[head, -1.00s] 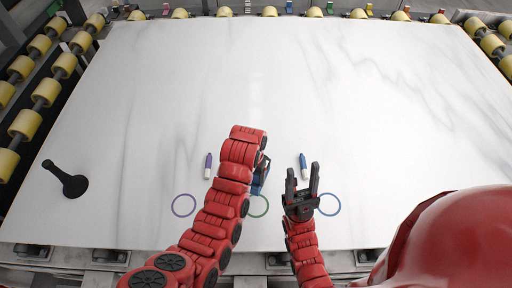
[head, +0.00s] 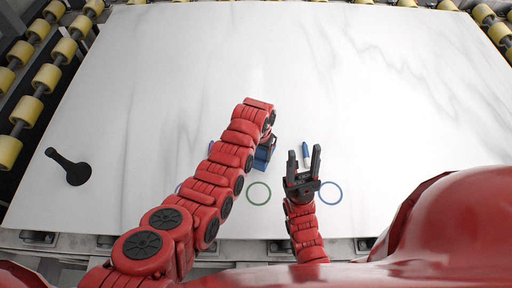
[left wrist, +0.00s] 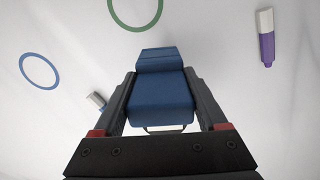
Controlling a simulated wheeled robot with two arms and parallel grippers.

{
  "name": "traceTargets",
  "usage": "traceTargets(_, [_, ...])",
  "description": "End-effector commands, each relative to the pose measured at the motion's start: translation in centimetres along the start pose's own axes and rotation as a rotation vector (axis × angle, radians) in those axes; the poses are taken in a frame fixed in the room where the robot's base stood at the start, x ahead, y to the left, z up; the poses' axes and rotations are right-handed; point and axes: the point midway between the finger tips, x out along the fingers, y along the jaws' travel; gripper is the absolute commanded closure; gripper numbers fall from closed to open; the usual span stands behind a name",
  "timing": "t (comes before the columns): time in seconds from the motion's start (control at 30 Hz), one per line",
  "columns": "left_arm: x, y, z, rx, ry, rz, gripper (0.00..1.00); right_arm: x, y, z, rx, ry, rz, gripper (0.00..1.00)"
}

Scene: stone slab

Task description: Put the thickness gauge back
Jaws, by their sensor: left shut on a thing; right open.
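The thickness gauge, a blue block (head: 265,155), is in my left gripper (left wrist: 160,112). In the left wrist view the gauge (left wrist: 163,90) sits between the two black fingers, which are shut on it. In the head view the left arm hides most of that gripper. The gauge shows beyond the green ring (head: 258,193) drawn on the slab; I cannot tell its height above the slab. My right gripper (head: 304,165) is open and empty, right of the gauge and close to the blue ring (head: 330,193).
A blue marker (head: 306,152) lies just beyond my right gripper. A purple marker (left wrist: 266,38) shows in the left wrist view; my left arm hides it in the head view. A black, flared-base object (head: 70,168) lies at the left. The far slab (head: 300,70) is clear.

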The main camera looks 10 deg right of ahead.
Motion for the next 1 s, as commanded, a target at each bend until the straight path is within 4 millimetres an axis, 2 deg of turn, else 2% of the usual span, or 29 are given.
traceTargets(0.03, [0.2, -0.5, -0.6, -0.003, 0.001, -0.001, 0.81, -0.7, 0.0, 0.1, 0.000, 0.000, 0.000, 0.50])
traceTargets(0.1, [1.2, -1.1, -1.7, -0.001, 0.007, -0.003, 0.81, -3.4, -0.2, 0.6, 0.000, 0.000, 0.000, 0.50])
traceTargets(0.33, [1.2, -2.6, -3.9, -0.001, 0.007, -0.003, 0.81, -8.1, -0.4, 1.4, 0.000, 0.000, 0.000, 0.50])
traceTargets(0.43, [1.1, -2.9, -4.2, -0.001, 0.002, -0.002, 0.81, -9.2, -0.5, 1.6, 0.000, 0.000, 0.000, 0.50])
traceTargets(0.57, [0.6, -3.1, -4.5, -0.001, 0.004, 0.000, 0.81, -9.6, -0.5, 1.6, 0.000, 0.001, 0.000, 0.50])
traceTargets(0.73, [0.9, -3.3, -4.9, -0.001, 0.004, 0.001, 0.81, -11.0, -0.5, 1.9, 0.000, 0.000, 0.000, 0.50])
traceTargets(0.9, [4.1, -3.2, -4.7, 0.000, 0.001, 0.001, 0.81, -13.3, -0.7, 2.2, 0.000, 0.000, 0.000, 0.50])
traceTargets(1.0, [4.2, -3.3, -4.7, -0.001, 0.001, 0.001, 0.81, -13.3, -0.7, 2.3, 0.000, 0.000, 0.000, 0.50])
